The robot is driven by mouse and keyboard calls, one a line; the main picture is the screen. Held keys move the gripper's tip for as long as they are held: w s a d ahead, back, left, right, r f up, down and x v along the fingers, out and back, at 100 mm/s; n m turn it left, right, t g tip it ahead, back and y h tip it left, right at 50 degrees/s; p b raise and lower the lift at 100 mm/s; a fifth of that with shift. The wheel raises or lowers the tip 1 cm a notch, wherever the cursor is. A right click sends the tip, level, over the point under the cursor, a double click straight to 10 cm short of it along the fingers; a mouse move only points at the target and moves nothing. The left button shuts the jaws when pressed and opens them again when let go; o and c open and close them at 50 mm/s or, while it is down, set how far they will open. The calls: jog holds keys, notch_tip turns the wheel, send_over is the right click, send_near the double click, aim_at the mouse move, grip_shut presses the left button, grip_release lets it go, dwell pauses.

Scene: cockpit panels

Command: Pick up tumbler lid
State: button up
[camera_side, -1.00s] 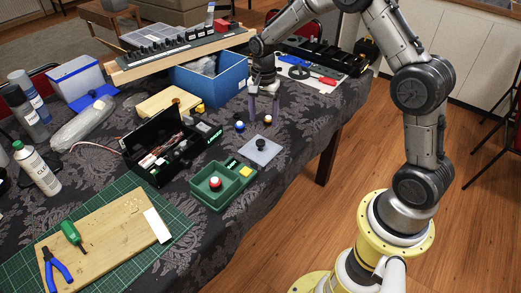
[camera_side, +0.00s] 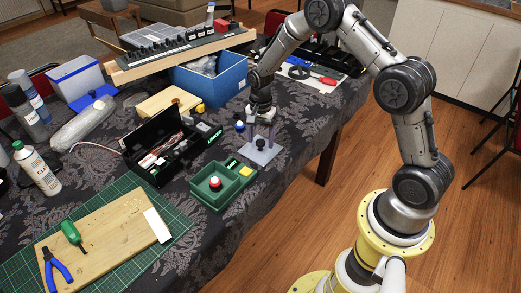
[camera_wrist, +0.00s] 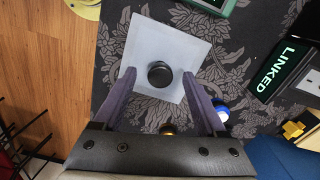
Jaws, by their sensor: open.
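In the wrist view the plate (camera_wrist: 150,45) sits ahead of my gripper, with the black knob (camera_wrist: 159,74) between the fingertips. My gripper (camera_wrist: 160,80) is open, one finger on each side of the knob, with a gap to it on both sides. In the side view my gripper (camera_side: 262,138) points down over the plate. I cannot tell whether the fingertips touch the plate.
A black open toolbox (camera_side: 160,150) and a blue bin (camera_side: 215,85) stand farther off.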

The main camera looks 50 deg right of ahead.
grip_shut()
dwell(0.4)
jog(key=shift+r, duration=0.1)
